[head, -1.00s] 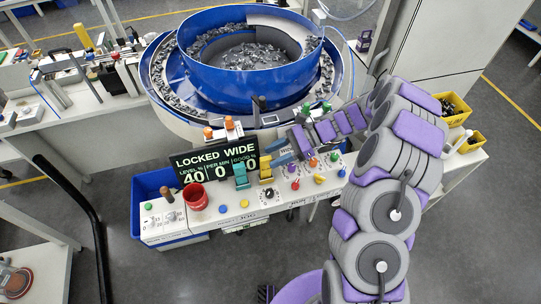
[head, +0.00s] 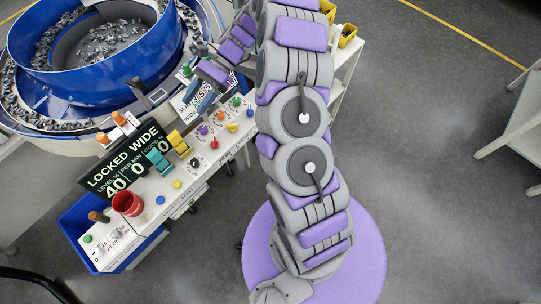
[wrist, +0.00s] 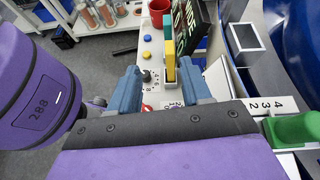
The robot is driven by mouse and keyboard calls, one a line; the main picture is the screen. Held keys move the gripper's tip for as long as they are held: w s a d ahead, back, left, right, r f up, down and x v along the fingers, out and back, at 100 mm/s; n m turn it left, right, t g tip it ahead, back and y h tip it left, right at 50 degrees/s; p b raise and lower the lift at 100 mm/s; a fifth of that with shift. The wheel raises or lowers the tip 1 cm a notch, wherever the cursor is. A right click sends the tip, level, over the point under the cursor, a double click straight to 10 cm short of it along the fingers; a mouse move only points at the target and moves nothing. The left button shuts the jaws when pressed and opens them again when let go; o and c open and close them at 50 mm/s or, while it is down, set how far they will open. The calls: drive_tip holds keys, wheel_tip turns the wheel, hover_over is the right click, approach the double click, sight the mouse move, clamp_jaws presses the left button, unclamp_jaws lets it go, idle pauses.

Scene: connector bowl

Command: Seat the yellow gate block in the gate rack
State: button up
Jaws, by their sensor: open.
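The yellow gate block (head: 178,142) stands upright on the white control panel, beside a teal block (head: 158,162). In the head view my gripper (head: 204,98) is above the panel's back edge, up and right of the yellow block. I cannot clearly tell which fixture is the gate rack.
The white panel (head: 148,206) carries knobs, buttons, a red cup (head: 128,203) and a black display (head: 122,160). The blue bowl feeder (head: 90,75) stands behind it. A square metal frame (wrist: 247,48) is at the right in the wrist view. Floor on the right is clear.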

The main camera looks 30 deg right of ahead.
drive_tip(key=s+a+r+n+g+h, duration=0.1)
drive_tip(key=s+a+r+n+h, duration=0.15)
drive_tip(key=s+r+n, duration=0.35)
drive_tip(key=s+a+r+n+h, duration=0.1)
drive_tip(key=s+a+r+h, duration=0.15)
drive_tip(key=s+r, duration=0.45)
drive_tip(key=s+d+n+t+h, duration=0.1)
drive_tip(key=s+d+n+h, duration=0.2)
drive_tip(key=s, duration=0.7)
drive_tip(key=s+d+n+t+h, duration=0.2)
drive_tip(key=s+d, duration=0.4)
drive_tip(key=s, duration=0.5)
drive_tip(key=shift+d+f+n+h, duration=0.45)
drive_tip(key=shift+n+h, duration=0.35)
drive_tip(key=shift+h, duration=0.4)
